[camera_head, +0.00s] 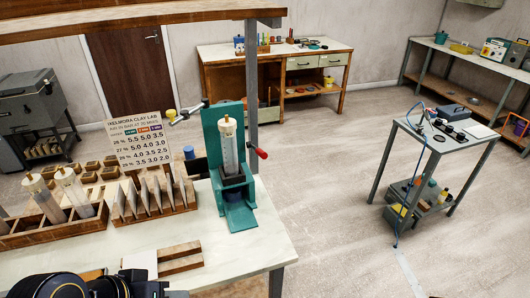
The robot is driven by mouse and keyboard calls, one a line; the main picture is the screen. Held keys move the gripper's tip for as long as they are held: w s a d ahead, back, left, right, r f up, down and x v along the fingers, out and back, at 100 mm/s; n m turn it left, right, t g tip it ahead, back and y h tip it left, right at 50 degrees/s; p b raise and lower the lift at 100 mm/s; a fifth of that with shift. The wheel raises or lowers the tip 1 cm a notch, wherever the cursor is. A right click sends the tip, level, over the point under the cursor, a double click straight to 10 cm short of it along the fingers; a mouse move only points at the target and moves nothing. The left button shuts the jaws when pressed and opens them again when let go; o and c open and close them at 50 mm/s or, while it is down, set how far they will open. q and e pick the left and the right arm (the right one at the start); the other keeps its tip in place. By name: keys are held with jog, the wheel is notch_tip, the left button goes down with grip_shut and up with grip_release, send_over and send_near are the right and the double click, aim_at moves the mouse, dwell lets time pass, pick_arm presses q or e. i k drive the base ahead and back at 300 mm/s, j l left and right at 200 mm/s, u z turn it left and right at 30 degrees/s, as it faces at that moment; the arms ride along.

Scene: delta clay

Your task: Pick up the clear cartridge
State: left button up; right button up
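A clear, tube-like cartridge (229,152) with a cream top stands upright in a green press (241,215) with a red-knobbed lever on the right part of the near bench. Two more cartridge-like tubes with cream tops, one (72,188) and another (44,199), lean in a wooden rack (62,234) at the left. They look translucent with paler contents; what fills each tube is hard to tell. Dark parts of my own arm show at the bottom left edge, but no fingertips of either gripper can be made out.
Beside the press stand a wooden holder with pointed pale pieces (152,207) and a printed sign (139,142). A small wooden frame (180,259) lies at the bench front. A grey post (253,80) rises behind the press. A grey cart (446,143) stands apart on the right; floor between is clear.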

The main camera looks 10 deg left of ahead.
aim_at(229, 140)
jog(key=i+l+z, duration=0.15)
jog(key=l+z, duration=0.2)
jog(key=i+l+z, duration=0.3)
jog(key=l, duration=0.15)
jog(key=i+l+z, duration=0.15)
jog(key=l+z, duration=0.2)
jog(key=i+l+u, duration=0.1)
jog(key=i+u, duration=0.35)
jog(key=i+l+u, duration=0.15)
jog(key=u, duration=0.3)
jog(key=i+u, duration=0.15)
jog(key=u, duration=0.3)
jog(key=i+u, duration=0.1)
jog(key=u, duration=0.35)
jog(key=i+l+u, duration=0.1)
jog(key=u, duration=0.35)
jog(key=i+l+u, duration=0.1)
jog(key=u, duration=0.4)
jog(key=i+l+u, duration=0.1)
jog(key=l+u, duration=0.15)
jog(key=u, duration=0.2)
